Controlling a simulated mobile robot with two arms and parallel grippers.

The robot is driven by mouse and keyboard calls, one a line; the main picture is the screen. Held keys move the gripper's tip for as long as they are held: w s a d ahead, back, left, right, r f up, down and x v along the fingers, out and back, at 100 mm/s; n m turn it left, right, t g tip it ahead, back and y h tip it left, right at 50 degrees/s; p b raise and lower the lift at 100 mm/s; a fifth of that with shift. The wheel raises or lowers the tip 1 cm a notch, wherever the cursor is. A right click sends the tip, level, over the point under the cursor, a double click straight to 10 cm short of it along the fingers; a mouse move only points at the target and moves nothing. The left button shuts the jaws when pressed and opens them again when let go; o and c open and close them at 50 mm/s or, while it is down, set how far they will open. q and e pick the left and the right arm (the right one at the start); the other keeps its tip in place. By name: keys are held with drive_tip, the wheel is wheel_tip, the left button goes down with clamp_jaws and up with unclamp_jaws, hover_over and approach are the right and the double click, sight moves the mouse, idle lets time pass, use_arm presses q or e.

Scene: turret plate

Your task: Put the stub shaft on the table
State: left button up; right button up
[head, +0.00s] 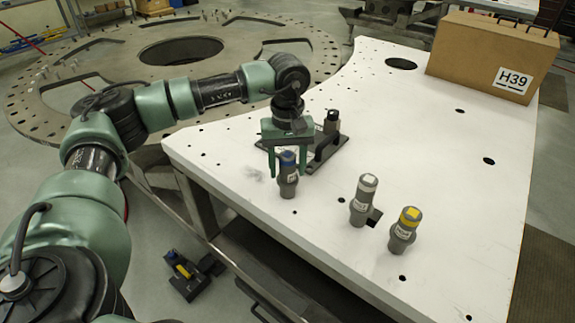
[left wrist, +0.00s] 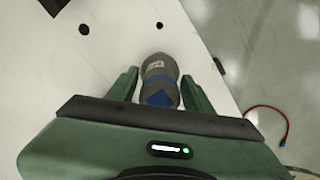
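A grey stub shaft with a blue top (head: 288,180) stands upright on the white table (head: 400,130), near its left edge. My left gripper (head: 287,165) points down over it, one finger on each side. In the left wrist view the shaft (left wrist: 159,75) lies between the fingertips of the gripper (left wrist: 158,82), with gaps at both sides, so the gripper is open. Two similar grey shafts, one with a white top (head: 363,200) and one with a yellow top (head: 404,230), stand to the right. My right gripper is not in view.
A dark fixture (head: 325,152) with an upright dark post (head: 331,122) is just behind my left gripper. A cardboard box marked H39 (head: 480,55) stands at the back right. The table has several holes, and its right side is largely clear. A large round plate (head: 110,65) lies beyond.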

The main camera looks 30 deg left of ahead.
use_arm(q)
drive_tip(key=shift+r, duration=0.15)
wheel_tip(320, 180, up, 11)
drive_tip(key=b, duration=0.2)
drive_tip(key=shift+b, duration=0.35)
drive_tip(key=shift+r, duration=0.55)
